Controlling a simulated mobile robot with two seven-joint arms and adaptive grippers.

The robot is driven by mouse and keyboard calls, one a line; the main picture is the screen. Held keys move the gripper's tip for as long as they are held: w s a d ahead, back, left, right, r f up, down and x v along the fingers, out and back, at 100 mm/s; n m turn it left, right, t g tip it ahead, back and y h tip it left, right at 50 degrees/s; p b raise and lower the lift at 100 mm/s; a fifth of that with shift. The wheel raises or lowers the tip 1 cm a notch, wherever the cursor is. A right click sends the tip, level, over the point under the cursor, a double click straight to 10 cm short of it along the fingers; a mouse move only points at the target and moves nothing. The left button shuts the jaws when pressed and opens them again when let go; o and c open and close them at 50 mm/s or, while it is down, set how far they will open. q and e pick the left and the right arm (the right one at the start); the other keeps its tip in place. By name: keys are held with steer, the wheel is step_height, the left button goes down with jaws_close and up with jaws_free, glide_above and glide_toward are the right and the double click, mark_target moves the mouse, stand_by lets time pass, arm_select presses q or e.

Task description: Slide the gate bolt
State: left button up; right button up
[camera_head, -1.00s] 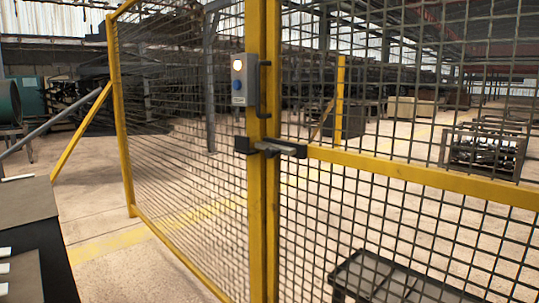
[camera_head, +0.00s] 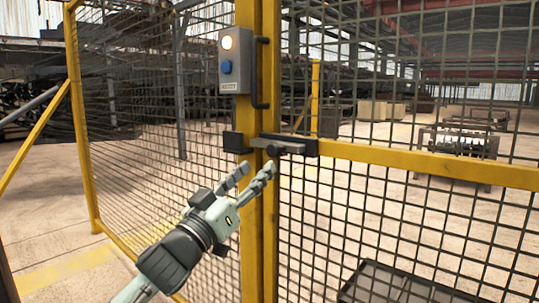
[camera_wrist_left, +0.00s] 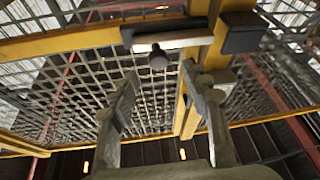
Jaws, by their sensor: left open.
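The gate bolt (camera_head: 286,146) is a grey bar with a dark round knob (camera_head: 272,151), set in black brackets across the yellow gate posts. In the left wrist view the bolt (camera_wrist_left: 172,43) is ahead, with its knob (camera_wrist_left: 158,59) hanging below the bar. My left gripper (camera_head: 257,174) is open and empty, just below the bolt in the head view. In the wrist view the knob appears beyond and between the spread fingers (camera_wrist_left: 158,88). No contact with the knob is visible. My right gripper is not in view.
A grey box (camera_head: 234,62) with a lit button and a blue button is on the post above the bolt, beside a dark handle (camera_head: 263,75). Wire mesh panels in yellow frames stand on both sides. A dark crate (camera_head: 392,285) is behind the mesh at lower right.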

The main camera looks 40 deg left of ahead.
mark_target(271, 152)
arm_select(q)
steer(key=x, duration=0.4)
steer(key=p+x, duration=0.1)
steer(key=x, duration=0.1)
steer(key=shift+w+d+r, duration=0.1)
steer(key=shift+w+r, duration=0.05)
steer(key=shift+r, duration=0.25)
steer(key=shift+w+r, duration=0.1)
steer(key=shift+w, duration=0.5)
jaws_close()
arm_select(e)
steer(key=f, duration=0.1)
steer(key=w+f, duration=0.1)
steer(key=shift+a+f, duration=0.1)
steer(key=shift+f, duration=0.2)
